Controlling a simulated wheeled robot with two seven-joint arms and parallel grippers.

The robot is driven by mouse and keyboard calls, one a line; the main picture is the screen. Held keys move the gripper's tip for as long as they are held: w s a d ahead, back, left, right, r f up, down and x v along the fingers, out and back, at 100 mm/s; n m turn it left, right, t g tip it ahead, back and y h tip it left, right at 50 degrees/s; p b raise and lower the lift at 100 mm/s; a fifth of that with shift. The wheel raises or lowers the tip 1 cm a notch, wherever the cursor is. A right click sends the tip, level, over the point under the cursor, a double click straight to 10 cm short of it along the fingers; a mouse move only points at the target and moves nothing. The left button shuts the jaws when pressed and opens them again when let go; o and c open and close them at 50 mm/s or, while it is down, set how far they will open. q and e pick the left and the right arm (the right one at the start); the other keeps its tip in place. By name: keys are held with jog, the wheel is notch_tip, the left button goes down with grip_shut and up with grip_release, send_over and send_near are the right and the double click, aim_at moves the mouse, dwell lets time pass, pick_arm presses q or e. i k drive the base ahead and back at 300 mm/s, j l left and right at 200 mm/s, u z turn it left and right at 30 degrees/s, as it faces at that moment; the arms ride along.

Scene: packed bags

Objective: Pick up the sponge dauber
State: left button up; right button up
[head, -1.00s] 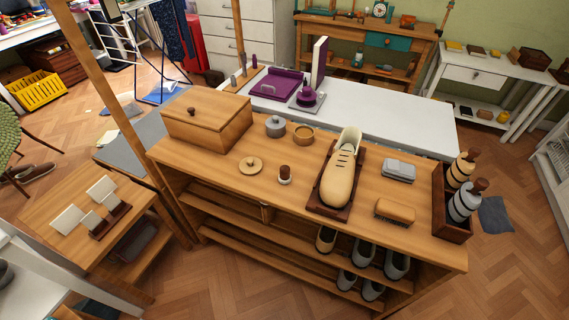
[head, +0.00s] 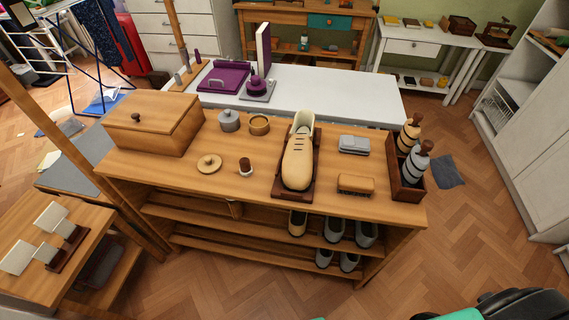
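The sponge dauber (head: 245,167) appears to be the small piece with a dark brown knob and a pale base. It stands upright on the wooden shoe bench (head: 232,188), between a small round wooden lid (head: 209,163) and a tan shoe (head: 298,160) on a dark stand. Nothing touches it. Neither of my grippers shows in the head view. Only a black and teal part, probably of my own arm, shows at the bottom right edge.
A wooden box (head: 152,122), grey pot (head: 229,120), wooden bowl (head: 259,124), grey block (head: 354,144), brush (head: 356,184) and bottle caddy (head: 407,178) share the bench top. Shoes stand on its shelves below. Bare floor (head: 480,240) lies to the right.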

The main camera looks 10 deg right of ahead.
aim_at(247, 170)
jog(key=k+j+z, duration=0.1)
jog(key=z, duration=0.35)
jog(key=k+z, duration=0.2)
jog(key=z, duration=0.25)
jog(key=k+z, duration=0.15)
jog(key=z, duration=0.3)
